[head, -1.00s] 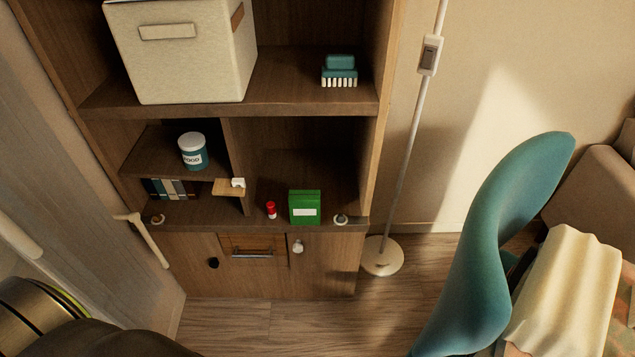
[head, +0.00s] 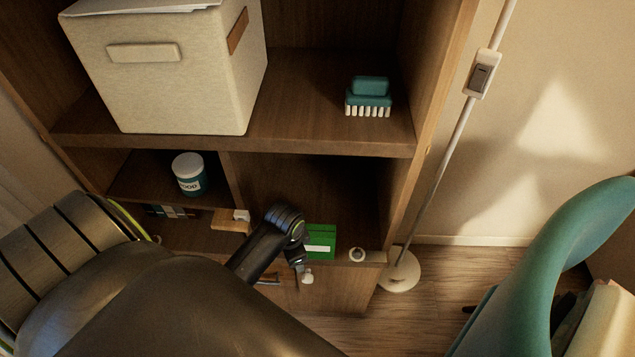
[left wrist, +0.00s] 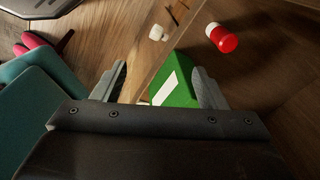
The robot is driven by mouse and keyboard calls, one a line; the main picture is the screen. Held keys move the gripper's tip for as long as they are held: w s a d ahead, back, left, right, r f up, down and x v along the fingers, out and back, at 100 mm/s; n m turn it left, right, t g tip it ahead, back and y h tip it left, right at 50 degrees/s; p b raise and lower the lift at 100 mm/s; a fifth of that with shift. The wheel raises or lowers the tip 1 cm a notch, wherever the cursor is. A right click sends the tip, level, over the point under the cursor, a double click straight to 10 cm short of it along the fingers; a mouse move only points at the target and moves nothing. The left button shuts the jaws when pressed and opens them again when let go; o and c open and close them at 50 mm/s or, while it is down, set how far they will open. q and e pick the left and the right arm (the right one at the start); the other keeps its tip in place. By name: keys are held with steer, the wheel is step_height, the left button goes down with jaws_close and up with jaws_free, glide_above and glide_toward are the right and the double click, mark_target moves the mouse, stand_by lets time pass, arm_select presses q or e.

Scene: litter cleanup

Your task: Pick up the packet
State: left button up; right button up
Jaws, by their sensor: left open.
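The packet, a green box with a white label, stands on the lower shelf of the cabinet (head: 323,241). My left arm hides its left part in the head view. In the left wrist view the packet (left wrist: 184,92) shows beyond the open fingers, closer to the right finger. My left gripper (left wrist: 160,72) is open with nothing held. In the head view the left gripper (head: 300,264) is beside and in front of the packet; contact cannot be told. My right gripper is not in view.
A red and white bottle (left wrist: 222,38) lies near the packet in the left wrist view. A small round object (head: 357,255) is right of the packet. A tin (head: 188,175), a fabric bin (head: 165,75) and a brush (head: 369,97) sit on other shelves. A teal chair (head: 560,265) stands at right.

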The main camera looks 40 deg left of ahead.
mark_target(316, 231)
arm_select(q)
steer(key=w+r+m, duration=0.1)
steer(key=w, duration=0.2)
steer(key=w+r+m+g, duration=0.1)
steer(key=w+m, duration=0.1)
steer(key=w, duration=0.1)
steer(key=w+r+m, duration=0.1)
steer(key=w+m, duration=0.1)
steer(key=shift+w+d+h, duration=0.3)
steer(key=shift+w+d, duration=0.05)
steer(key=shift+w, duration=0.05)
steer(key=shift+w+f, duration=0.1)
steer(key=shift+f, duration=0.8)
steer(key=shift+d+f+p, duration=0.1)
steer(key=shift+f+p, duration=0.2)
steer(key=shift+f, duration=0.3)
steer(key=shift+d+f, duration=0.1)
steer(key=shift+f, duration=2.05)
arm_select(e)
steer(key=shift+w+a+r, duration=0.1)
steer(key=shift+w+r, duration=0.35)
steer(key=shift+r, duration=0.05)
arm_select(q)
steer(key=c, duration=1.1)
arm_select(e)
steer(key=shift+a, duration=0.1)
